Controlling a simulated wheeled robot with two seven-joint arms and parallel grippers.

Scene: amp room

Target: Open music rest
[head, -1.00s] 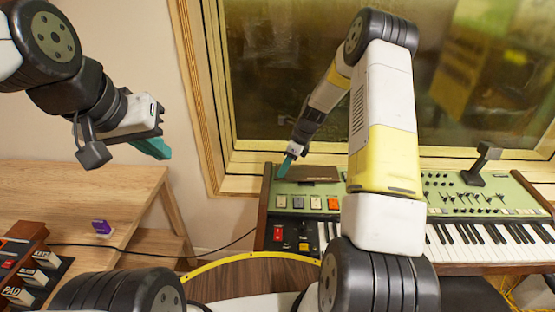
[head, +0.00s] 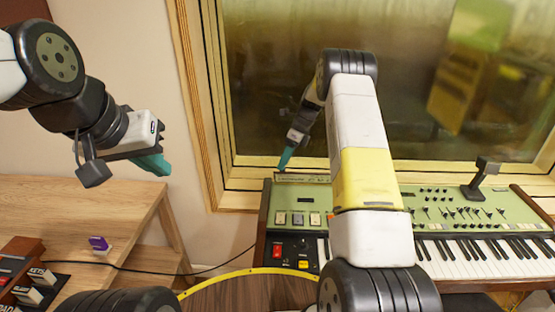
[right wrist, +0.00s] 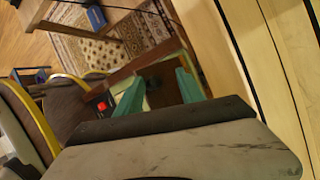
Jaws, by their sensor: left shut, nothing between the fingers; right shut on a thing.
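The green-topped keyboard (head: 352,197) stands under the window. Its music rest (head: 308,178) shows in the head view as a thin strip along the back edge of the top, partly behind my right arm; its exact tilt is hard to tell. My right gripper (head: 286,160), with teal fingers, is at the left end of this strip and is shut on it. In the right wrist view, a dark brown panel (right wrist: 162,82), seemingly the music rest, lies between the right fingers (right wrist: 158,98). My left gripper (head: 154,164) is shut and empty, in the air above the wooden desk.
The window frame (head: 260,184) stands right behind the keyboard. A wooden desk (head: 60,207) is at the left, with a small purple object (head: 99,243) on it. A cable (head: 190,272) runs from the desk area towards the keyboard. A black stand (head: 482,178) rises from the keyboard's right side.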

